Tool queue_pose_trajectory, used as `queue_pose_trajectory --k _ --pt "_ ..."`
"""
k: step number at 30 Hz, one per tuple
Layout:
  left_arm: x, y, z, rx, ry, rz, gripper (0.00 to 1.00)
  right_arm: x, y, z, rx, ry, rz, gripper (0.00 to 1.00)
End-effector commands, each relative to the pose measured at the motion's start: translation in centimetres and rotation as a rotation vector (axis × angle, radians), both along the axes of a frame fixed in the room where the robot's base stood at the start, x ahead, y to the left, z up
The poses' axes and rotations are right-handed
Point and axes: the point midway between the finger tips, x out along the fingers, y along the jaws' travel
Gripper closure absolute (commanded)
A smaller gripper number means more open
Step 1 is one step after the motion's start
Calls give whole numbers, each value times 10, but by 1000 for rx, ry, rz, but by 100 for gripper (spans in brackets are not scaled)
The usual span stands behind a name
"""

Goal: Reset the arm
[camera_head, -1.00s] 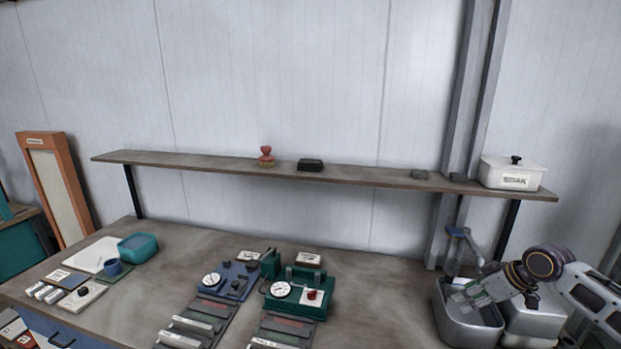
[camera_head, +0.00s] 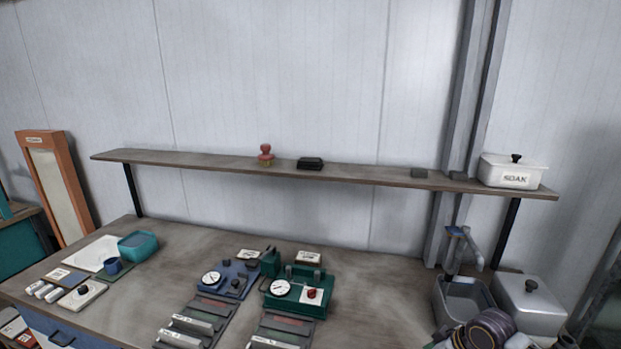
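My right arm shows only in part at the bottom right, in front of the metal basin (camera_head: 440,300). Its dark, ringed wrist joint is at the picture's lower edge, and its gripper fingers cannot be made out. The open basin looks empty where its inside shows. A lidded metal container (camera_head: 545,303) with a dark knob stands right of it. My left gripper and arm are not in view.
A blue gauge device (camera_head: 238,278) and a green one (camera_head: 310,293) stand mid-bench.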

Motion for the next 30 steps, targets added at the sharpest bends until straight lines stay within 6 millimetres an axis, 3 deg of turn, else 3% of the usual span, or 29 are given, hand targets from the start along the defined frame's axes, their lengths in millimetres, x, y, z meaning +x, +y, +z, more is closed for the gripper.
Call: queue_pose_trajectory --k 6,15,30 --pt "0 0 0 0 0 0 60 -31 34 -22 -5 15 -15 50" --pt "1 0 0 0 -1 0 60 -70 67 -37 -16 27 -74 50" --pt "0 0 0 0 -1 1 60 -131 89 -37 -47 53 -269 50"
